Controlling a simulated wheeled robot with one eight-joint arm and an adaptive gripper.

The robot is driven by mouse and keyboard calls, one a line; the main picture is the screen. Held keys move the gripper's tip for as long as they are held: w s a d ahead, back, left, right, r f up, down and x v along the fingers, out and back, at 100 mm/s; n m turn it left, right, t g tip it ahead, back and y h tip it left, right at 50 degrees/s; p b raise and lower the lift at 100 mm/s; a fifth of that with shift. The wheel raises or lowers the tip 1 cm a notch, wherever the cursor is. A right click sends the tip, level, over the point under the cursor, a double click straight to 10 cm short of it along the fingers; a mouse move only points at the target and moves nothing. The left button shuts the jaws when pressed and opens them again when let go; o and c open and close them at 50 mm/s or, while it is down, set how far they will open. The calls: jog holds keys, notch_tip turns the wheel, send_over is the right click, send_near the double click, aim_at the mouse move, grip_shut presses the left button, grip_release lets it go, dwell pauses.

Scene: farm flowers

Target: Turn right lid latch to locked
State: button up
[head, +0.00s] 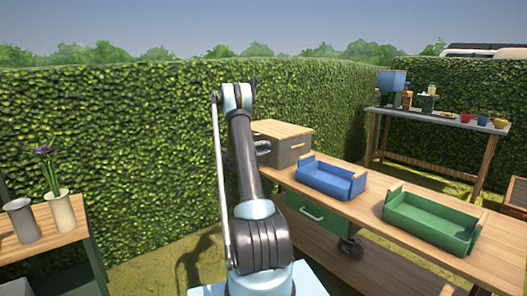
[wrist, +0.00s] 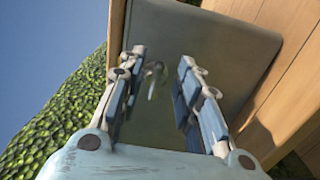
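A grey box with a wooden lid (head: 282,129) stands at the far left end of the long wooden table, partly behind my arm in the head view. In the wrist view its grey side wall (wrist: 215,45) fills the middle. A small metal latch (wrist: 153,78) shows on this wall between my fingers, slightly nearer the left finger. Its exact setting is hard to tell. My gripper (wrist: 162,62) is open, with a finger on each side of the latch and a visible gap between them. Contact with the latch cannot be made out.
A blue tray (head: 325,184) and a green tray (head: 430,226) stand on the long table (head: 370,205), right of the box. A hedge (head: 110,140) rises behind. A side table with a vase of purple flowers (head: 62,211) stands at left.

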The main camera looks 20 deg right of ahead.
jog(key=v, duration=1.2)
jog(key=s+a+r+m+g+y, duration=0.15)
jog(key=s+r+y, duration=0.35)
jog(key=s, duration=0.9)
jog(key=s+a+r+m+g+y, duration=0.1)
jog(key=s+a+r+y, duration=0.15)
jog(key=s+r, duration=0.75)
jog(key=s+a+f+y, duration=0.3)
jog(key=s+a+f, duration=0.2)
jog(key=s, duration=0.7)
jog(key=s+a+f+g+y, duration=0.1)
jog(key=s+a+f+y, duration=0.2)
jog(key=s, duration=1)
jog(key=s+a+f+m+y, duration=0.1)
jog(key=s+a+f+y, duration=0.2)
jog(key=s+a+f, duration=0.4)
jog(key=s+a, duration=0.1)
jog(key=s, duration=0.5)
jog(key=shift+a+f, duration=0.15)
jog(key=shift+f, duration=0.05)
